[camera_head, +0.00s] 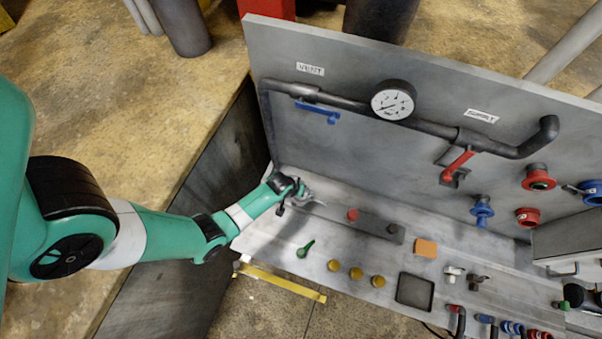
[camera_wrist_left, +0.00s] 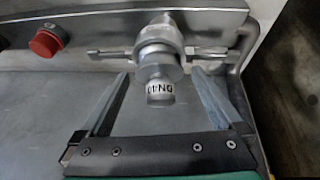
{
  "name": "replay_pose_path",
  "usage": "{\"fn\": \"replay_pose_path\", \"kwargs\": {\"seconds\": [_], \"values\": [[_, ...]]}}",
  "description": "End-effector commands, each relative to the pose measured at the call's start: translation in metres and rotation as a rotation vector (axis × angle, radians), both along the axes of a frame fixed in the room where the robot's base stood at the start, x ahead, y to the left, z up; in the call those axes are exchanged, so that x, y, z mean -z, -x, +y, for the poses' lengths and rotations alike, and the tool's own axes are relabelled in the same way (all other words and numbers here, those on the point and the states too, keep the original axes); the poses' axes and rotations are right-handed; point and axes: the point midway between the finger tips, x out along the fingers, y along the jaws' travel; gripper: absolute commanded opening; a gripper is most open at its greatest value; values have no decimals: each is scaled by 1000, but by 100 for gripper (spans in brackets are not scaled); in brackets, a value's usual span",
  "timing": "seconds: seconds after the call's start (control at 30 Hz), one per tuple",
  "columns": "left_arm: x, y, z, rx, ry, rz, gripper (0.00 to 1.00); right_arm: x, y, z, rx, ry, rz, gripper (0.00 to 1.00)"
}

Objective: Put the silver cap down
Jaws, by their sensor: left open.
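The silver cap (camera_wrist_left: 158,65) is a round metal piece with a pale lettered band and thin side bars. In the left wrist view it stands between the fingers of my left gripper (camera_wrist_left: 161,73), which is open. The fingers lie on either side of it, with a visible gap. In the head view my left gripper (camera_head: 300,196) is low over the left end of the grey bench (camera_head: 262,240). There the cap is small and mostly hidden by the gripper. Whether the cap rests on the surface cannot be told. My right gripper is not in view.
A red button (camera_head: 352,215) sits on a grey block beside the gripper. A green handle (camera_head: 306,249), several brass caps (camera_head: 356,273), an orange block (camera_head: 426,248) and a black tray (camera_head: 415,306) are on the bench. The upright panel (camera_head: 360,62) with pipes and gauge (camera_head: 393,100) rises behind.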

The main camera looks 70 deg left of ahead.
Motion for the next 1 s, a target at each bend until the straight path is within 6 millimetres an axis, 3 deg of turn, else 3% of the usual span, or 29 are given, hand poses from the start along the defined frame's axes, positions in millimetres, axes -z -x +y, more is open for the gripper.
{"fn": "replay_pose_path", "kwargs": {"seconds": [0.27,0.8,1.0], "values": [[2,-2,1,0,0,0,98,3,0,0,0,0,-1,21],[2,-2,1,0,0,-1,1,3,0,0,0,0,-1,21],[2,-2,1,0,0,-1,0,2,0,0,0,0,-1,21]]}}
